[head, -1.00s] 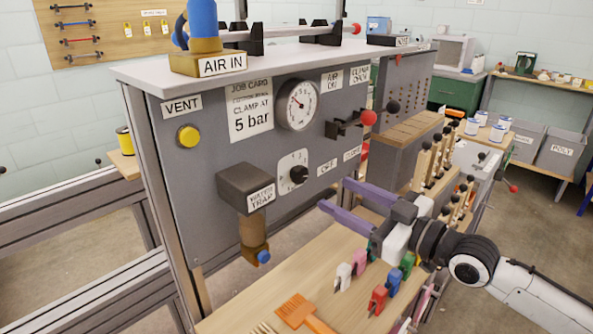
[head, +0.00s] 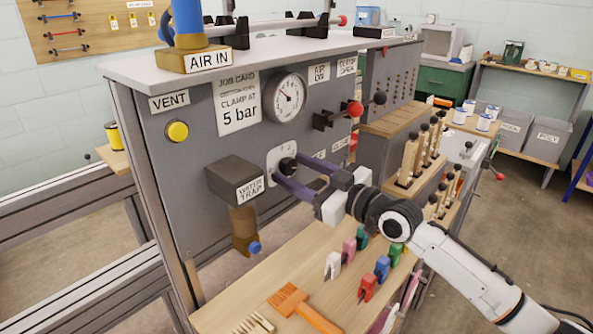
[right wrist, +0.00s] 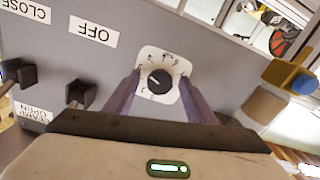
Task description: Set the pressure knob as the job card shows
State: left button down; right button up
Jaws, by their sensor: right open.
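The black pressure knob (head: 287,166) sits on a white dial plate on the grey panel. It also shows in the right wrist view (right wrist: 159,81), between my fingers, with a white pointer mark. The job card (head: 238,105) reads "CLAMP AT 5 bar". The round gauge (head: 287,97) is right of the card. My right gripper (head: 279,167) is open, its purple fingers reaching to either side of the knob. I cannot tell whether they touch it. My left gripper is not in view.
The water trap (head: 236,182) juts out just left of the knob. A red-knobbed lever (head: 354,109) sticks out above right. The yellow vent button (head: 177,131) is at left.

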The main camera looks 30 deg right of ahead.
jog(key=c, duration=1)
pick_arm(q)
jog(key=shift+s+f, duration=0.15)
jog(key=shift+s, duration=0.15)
pick_arm(e)
jog(key=shift+c, duration=0.2)
